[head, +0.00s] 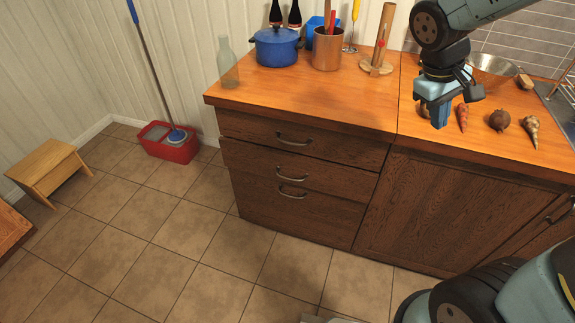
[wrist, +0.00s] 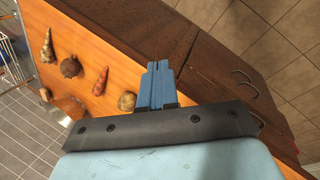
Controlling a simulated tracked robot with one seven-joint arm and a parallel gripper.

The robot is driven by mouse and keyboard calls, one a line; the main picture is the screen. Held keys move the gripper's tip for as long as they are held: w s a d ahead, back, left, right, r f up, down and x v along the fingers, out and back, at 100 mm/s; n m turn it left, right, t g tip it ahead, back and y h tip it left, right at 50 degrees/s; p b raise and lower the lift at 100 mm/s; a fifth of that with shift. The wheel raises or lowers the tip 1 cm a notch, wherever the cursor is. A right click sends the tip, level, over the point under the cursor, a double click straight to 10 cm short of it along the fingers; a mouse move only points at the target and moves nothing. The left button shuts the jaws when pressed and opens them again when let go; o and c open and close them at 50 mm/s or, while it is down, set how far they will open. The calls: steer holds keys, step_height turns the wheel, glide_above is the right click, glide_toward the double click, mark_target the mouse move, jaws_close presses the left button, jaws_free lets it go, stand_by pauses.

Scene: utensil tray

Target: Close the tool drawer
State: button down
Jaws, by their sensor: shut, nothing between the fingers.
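The cabinet has a stack of three dark wood drawers: a top drawer (head: 340,148), a middle drawer (head: 335,183) and a bottom drawer (head: 300,213), each with a metal handle. I see no drawer interior, and cannot tell which is the tool drawer or whether one stands slightly out. In the wrist view, handles (wrist: 246,83) show at the right. My gripper (head: 438,118) is shut and empty, pointing down near the counter's front edge, right of the drawers and apart from their handles. Its blue fingers are pressed together in the wrist view (wrist: 158,68).
A red mop bucket (head: 168,148) and wooden stool (head: 48,165) stand left. The tiled floor (head: 190,240) before the drawers is clear.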

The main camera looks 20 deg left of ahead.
steer(key=w+a+f+n+h, duration=0.3)
steer(key=w+a+f+n, duration=0.2)
steer(key=a+f, duration=0.25)
steer(key=n+t+y, duration=0.5)
steer(key=n+t, duration=1.2)
steer(key=n, duration=0.6)
glide_toward(289, 158)
steer(key=w, duration=0.4)
steer(key=w+d, duration=0.1)
steer(key=w, duration=0.1)
steer(key=shift+w, duration=0.35)
steer(key=shift+a+y, duration=0.15)
steer(key=shift+y, duration=0.15)
